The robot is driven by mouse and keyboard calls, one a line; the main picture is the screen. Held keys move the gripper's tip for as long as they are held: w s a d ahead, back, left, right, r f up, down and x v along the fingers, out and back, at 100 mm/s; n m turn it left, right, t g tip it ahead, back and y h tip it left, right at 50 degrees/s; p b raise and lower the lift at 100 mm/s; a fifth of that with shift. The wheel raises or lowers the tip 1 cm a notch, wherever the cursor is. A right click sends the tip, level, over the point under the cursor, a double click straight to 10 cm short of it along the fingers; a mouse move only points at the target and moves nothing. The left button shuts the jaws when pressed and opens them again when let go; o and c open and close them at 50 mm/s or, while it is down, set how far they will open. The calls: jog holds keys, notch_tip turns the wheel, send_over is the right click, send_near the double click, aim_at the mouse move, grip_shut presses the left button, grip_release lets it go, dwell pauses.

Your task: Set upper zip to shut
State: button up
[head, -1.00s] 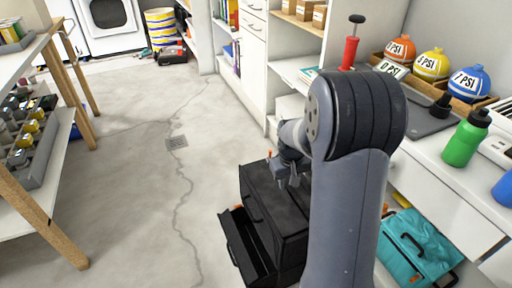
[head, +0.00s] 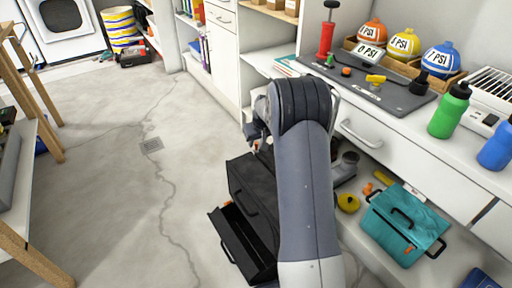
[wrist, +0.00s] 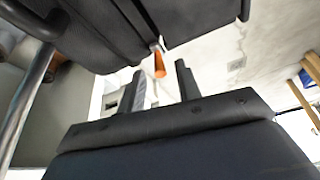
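A black case (head: 252,185) stands on the floor, with an open lower compartment (head: 240,245) at its front. In the wrist view the dark case (wrist: 90,30) fills the upper left, and an orange zip pull (wrist: 160,66) hangs from its edge. My gripper (wrist: 162,84) is open, its two dark fingers apart with the pull showing just beyond and between their tips. Contact cannot be told. In the head view my gripper (head: 257,143) is at the case's far upper end, partly hidden by my arm. Whether the upper zip is open is unclear.
A teal bag (head: 398,222) and a yellow round item (head: 348,202) lie on the low shelf at right. The counter above holds a green bottle (head: 449,112), a blue bottle (head: 497,147) and a red pump (head: 327,40). The floor left of the case is clear.

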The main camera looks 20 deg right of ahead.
aim_at(256, 147)
jog(key=shift+x, duration=1.2)
jog(key=shift+c, duration=0.5)
grip_shut()
